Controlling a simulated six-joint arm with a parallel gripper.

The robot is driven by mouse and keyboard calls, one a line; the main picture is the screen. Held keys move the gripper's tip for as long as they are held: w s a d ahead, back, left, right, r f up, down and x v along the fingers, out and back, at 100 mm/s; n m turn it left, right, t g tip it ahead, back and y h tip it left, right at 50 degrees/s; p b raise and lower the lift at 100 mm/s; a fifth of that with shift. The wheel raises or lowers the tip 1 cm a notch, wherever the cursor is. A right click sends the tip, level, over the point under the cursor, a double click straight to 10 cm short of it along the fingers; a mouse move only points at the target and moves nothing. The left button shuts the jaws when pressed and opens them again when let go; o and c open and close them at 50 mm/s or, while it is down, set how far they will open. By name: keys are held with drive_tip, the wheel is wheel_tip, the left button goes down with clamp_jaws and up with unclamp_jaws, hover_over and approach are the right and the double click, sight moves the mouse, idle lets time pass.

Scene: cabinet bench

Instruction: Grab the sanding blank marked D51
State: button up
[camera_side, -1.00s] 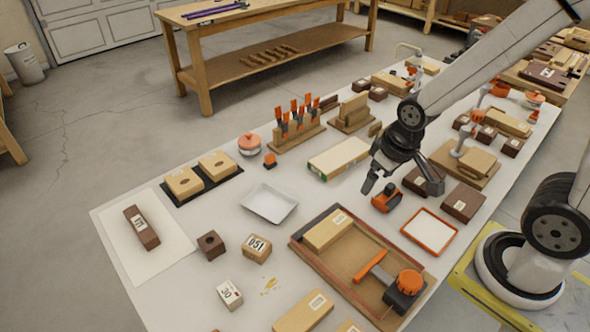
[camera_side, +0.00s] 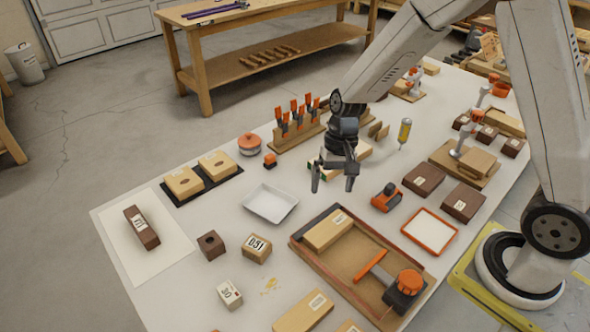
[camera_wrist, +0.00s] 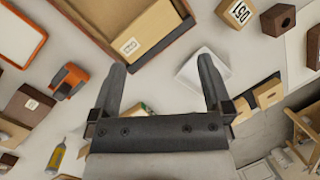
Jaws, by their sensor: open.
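The blank whose label reads like D51 (camera_side: 257,248) is a small light-wood block with a white label. It stands on the white bench top, in front of the shallow white tray. In the wrist view the same blank (camera_wrist: 236,13) is at the top edge, right of centre, partly cut off. My gripper (camera_side: 332,188) is open and empty, above the bench and to the right of and behind the blank. In the wrist view its two fingers (camera_wrist: 162,64) are spread with nothing between them.
A dark block with a hole (camera_side: 211,245) stands just left of the blank, and a small white-faced block (camera_side: 229,294) stands in front. A wooden tray with tools (camera_side: 352,262) lies to the right. The white tray (camera_side: 270,204) lies between the blank and my gripper.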

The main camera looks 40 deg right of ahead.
sight(255, 245)
drive_tip(key=w+a+f+m+g+y, duration=0.1)
drive_tip(key=w+a+f+m+y, duration=0.1)
drive_tip(key=w+a+f, duration=0.1)
drive_tip(key=w+a+f+m+g+y, duration=0.1)
drive_tip(key=w+a+f+m+y, duration=0.2)
drive_tip(key=f, duration=0.2)
drive_tip(key=w+a+f+m+y, duration=0.2)
drive_tip(key=w+a+f+y, duration=0.1)
drive_tip(key=f, duration=0.1)
drive_tip(key=shift+w+m+g, duration=0.4)
drive_tip(key=shift+w+a+f+m+y, duration=0.2)
drive_tip(key=shift+f+y, duration=0.15)
drive_tip(key=shift+y, duration=0.15)
drive_tip(key=shift+w+a+f+m+y, duration=0.2)
drive_tip(key=shift+f+y, duration=0.1)
drive_tip(key=shift+y, duration=0.2)
drive_tip(key=shift+x, duration=1.3)
drive_tip(key=shift+a, duration=0.1)
drive_tip(key=shift+x, duration=2.55)
drive_tip(key=shift+s+f, duration=0.1)
drive_tip(key=shift+f, duration=0.05)
drive_tip(key=c, duration=1)
